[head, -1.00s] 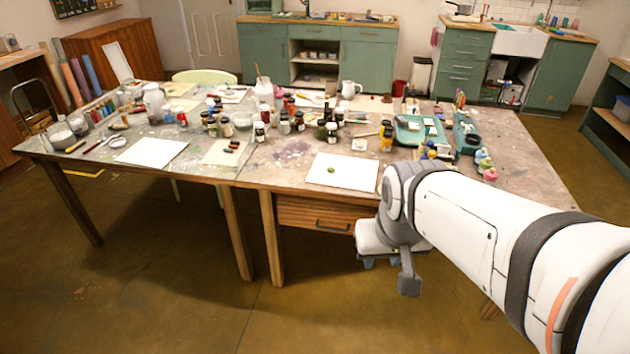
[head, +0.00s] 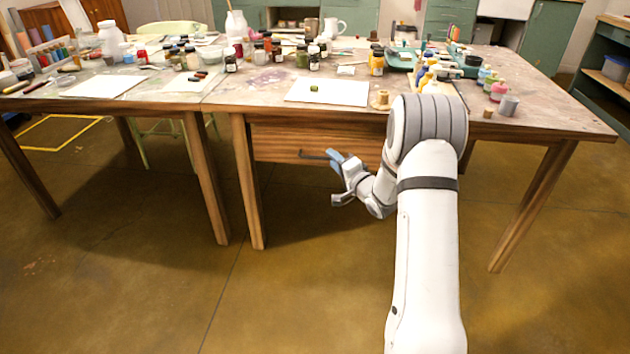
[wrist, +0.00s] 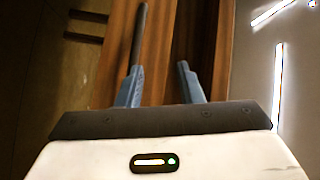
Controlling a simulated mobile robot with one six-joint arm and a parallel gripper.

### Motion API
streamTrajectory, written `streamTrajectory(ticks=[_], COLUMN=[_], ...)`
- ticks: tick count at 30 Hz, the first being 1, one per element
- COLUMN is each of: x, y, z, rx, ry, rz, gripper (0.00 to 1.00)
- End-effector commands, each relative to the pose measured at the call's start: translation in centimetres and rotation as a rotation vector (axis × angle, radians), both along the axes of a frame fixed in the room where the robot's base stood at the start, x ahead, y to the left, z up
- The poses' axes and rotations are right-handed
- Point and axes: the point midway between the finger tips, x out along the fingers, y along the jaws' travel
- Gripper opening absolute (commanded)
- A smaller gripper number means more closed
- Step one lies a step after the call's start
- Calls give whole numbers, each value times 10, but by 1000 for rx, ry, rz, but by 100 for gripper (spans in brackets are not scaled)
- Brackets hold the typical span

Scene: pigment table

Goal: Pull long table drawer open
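The long table (head: 225,103) has a wooden drawer (head: 280,140) under its top, with a dark bar handle (head: 316,155) on the front. The drawer front looks flush with the table frame. My gripper (head: 338,163) is in front of the drawer, at the right end of the handle. In the wrist view my gripper (wrist: 160,88) has its two blue fingers apart. The dark handle (wrist: 138,35) lines up with the left finger there, and the drawer's wood (wrist: 190,35) shows beyond the fingers. I cannot tell whether the finger touches the handle.
Jars, bottles and a white sheet (head: 328,90) with a small green lump lie on the tabletop. Table legs (head: 248,185) stand left of the drawer. The floor in front is clear.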

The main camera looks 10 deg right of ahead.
Motion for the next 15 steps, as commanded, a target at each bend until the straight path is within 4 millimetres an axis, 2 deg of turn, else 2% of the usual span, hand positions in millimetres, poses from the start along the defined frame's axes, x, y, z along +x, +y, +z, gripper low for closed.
streamTrajectory(ticks=[1, 4, 8, 15], x=[0, -1, 1, 31], y=[0, 2, 5, 22], z=[-27, -43, -49, -44], rx=[58, 143, 190, 194], ry=[-12, -33, -46, -49], rz=[27, 72, 99, 103], gripper=[33, 33, 33, 33])
